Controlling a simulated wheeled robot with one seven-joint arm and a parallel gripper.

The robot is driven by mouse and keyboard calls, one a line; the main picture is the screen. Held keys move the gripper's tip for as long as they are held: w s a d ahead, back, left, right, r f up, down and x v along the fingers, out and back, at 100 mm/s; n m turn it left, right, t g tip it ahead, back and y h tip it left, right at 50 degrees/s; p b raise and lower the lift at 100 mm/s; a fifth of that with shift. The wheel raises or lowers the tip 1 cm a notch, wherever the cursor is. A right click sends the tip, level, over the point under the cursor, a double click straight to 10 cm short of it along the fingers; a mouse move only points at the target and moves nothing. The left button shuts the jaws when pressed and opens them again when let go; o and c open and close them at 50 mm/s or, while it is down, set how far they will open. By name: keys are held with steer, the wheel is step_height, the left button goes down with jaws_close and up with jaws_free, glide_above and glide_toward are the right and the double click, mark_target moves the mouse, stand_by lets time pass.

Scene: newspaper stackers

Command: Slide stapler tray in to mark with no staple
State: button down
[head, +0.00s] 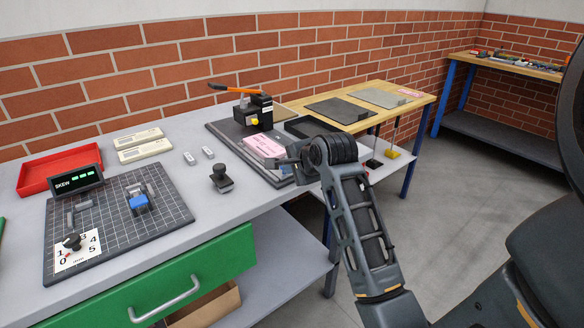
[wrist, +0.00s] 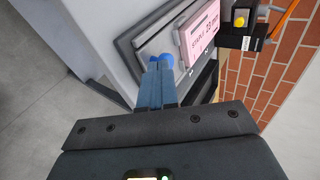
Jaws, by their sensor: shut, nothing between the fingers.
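The black stapler (head: 255,109) with an orange lever and a yellow button stands at the back of a dark base board (head: 222,130). It shows at the top right in the wrist view (wrist: 238,30). A pink printed pad (head: 263,146) lies in front of it, also seen in the wrist view (wrist: 202,30). A light grey plate (wrist: 152,45), apparently the tray, carries the pad and has a blue knob (wrist: 167,60). My gripper (head: 288,161) is at the plate's near edge. Its fingers (wrist: 158,66) are shut and empty, right by the knob; whether they touch it I cannot tell.
A black hand stamp (head: 222,179) stands left of the board. A gridded mat (head: 110,240), a display reading SKEW (head: 76,181) and a red tray (head: 50,170) are at the left. A wooden table (head: 400,88) stands beyond. Floor right of the bench is clear.

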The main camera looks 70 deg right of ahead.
mark_target(248, 141)
steer(key=w+d, duration=0.3)
steer(key=w, duration=0.2)
steer(key=w+d, duration=0.3)
steer(key=w, duration=0.3)
steer(key=w+d+p, duration=0.1)
steer(key=w+d, duration=0.2)
steer(key=w, duration=0.2)
steer(key=shift+w+d, duration=0.15)
steer(key=shift+d, duration=0.25)
steer(key=shift+w+d, duration=0.15)
steer(key=shift+w, duration=0.05)
steer(key=shift+w+r, duration=0.1)
steer(key=shift+r, duration=0.05)
steer(key=shift+d, duration=0.1)
steer(key=shift+r, duration=0.15)
